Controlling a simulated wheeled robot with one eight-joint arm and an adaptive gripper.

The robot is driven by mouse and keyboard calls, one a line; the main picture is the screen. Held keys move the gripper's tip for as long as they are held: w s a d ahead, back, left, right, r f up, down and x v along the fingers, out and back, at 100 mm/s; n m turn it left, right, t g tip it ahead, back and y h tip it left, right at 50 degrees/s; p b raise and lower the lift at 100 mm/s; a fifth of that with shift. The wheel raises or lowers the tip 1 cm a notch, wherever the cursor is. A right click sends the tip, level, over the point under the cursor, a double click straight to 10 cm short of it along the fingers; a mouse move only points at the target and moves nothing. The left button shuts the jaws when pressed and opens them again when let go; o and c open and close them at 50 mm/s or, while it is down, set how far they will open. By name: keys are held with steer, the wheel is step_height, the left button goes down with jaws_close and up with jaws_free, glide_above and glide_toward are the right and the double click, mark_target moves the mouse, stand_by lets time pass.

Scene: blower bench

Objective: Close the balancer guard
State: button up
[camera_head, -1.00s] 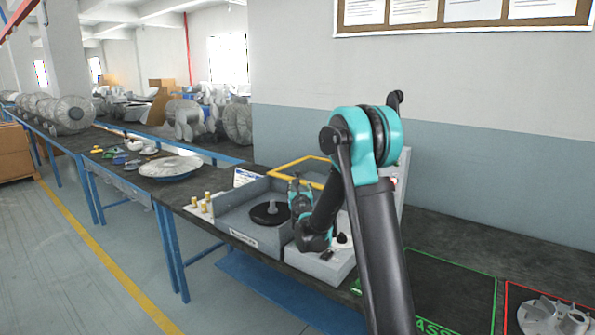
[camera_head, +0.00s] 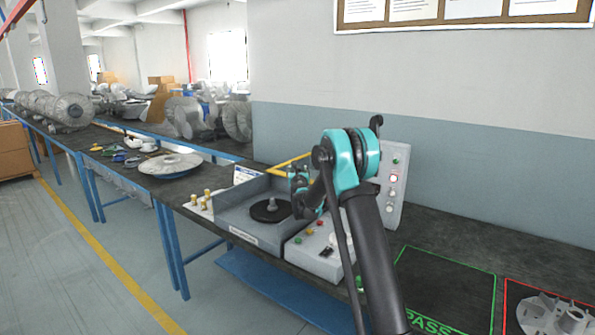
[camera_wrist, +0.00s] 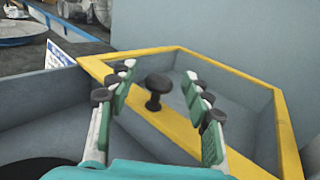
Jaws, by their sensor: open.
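The balancer guard, a yellow-edged frame (camera_head: 284,166) with a clear or grey panel, stands open at the back of the grey balancer housing (camera_head: 232,228). The black turntable (camera_head: 268,211) with its grey hub is uncovered. In the wrist view the yellow frame (camera_wrist: 228,70) fills the middle, with a black knob (camera_wrist: 158,84) on its near bar. My gripper (camera_wrist: 160,73) is open, with its green-padded fingers on either side of the knob and apart from it. In the head view my gripper (camera_head: 299,180) is small and partly hidden by my arm, near the frame.
A control box (camera_head: 318,252) with buttons adjoins the housing on the right, and an upright button panel (camera_head: 396,185) stands behind my arm. Yellow-topped pegs (camera_head: 207,198) and a fan grille (camera_head: 170,165) lie to the left. The green-outlined mat (camera_head: 440,285) is bare.

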steer(key=shift+w, duration=0.65)
steer(key=shift+c, duration=0.6)
jaws_close()
